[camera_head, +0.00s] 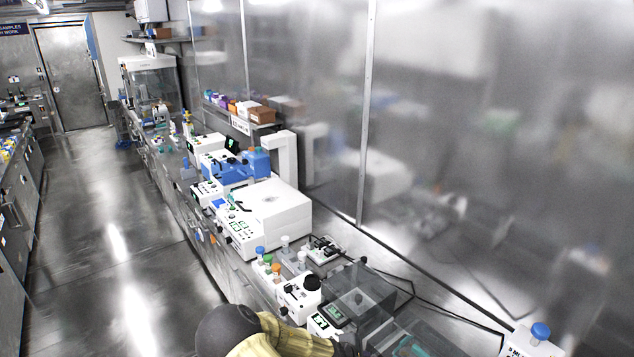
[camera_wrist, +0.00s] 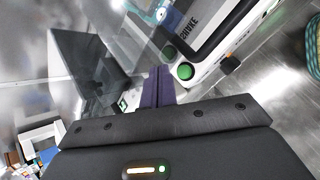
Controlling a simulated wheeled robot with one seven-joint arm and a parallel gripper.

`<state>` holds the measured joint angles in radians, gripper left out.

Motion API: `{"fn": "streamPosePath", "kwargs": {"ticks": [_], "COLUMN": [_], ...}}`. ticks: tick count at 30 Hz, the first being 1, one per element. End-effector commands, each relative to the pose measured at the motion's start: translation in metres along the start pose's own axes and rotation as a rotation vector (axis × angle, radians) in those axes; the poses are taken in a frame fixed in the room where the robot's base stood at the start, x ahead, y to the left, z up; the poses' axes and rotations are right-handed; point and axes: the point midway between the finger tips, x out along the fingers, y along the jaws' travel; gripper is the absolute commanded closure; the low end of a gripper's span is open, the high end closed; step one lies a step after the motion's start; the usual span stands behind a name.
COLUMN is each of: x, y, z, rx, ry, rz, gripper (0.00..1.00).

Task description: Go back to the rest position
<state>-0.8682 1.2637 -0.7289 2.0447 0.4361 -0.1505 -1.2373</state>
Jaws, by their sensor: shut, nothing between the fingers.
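My gripper (camera_wrist: 158,72) shows in the wrist view with its two dark purple fingers pressed together and nothing between them. The fingertips point at a white bench device with green round buttons (camera_wrist: 185,71), which is marked SHAKE. I cannot tell how far the fingertips are from it. In the head view, part of my arm, dark and yellow, shows at the bottom edge over the near end of the bench. My gripper cannot be made out there.
A steel bench runs along the wall with a large white instrument (camera_head: 268,215), a blue device (camera_head: 235,170), capped bottles (camera_head: 268,262) and a clear box (camera_head: 358,295). Cables lie behind them. The aisle floor (camera_head: 110,230) on the left is clear, up to a grey door (camera_head: 72,75).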

Motion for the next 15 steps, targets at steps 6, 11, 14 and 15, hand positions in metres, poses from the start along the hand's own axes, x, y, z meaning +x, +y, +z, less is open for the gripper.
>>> {"fn": "streamPosePath", "kwargs": {"ticks": [6, 11, 14, 15], "x": [-0.012, -0.031, -0.047, -0.053], "y": [-0.018, -0.030, -0.034, -0.036], "z": [0.014, 0.024, 0.031, 0.034], "rx": [0.252, 0.463, 0.591, 0.639], "ry": [0.051, 0.095, 0.122, 0.131], "rz": [-0.152, -0.278, -0.352, -0.380], "gripper": [1.00, 1.00, 1.00, 1.00]}}
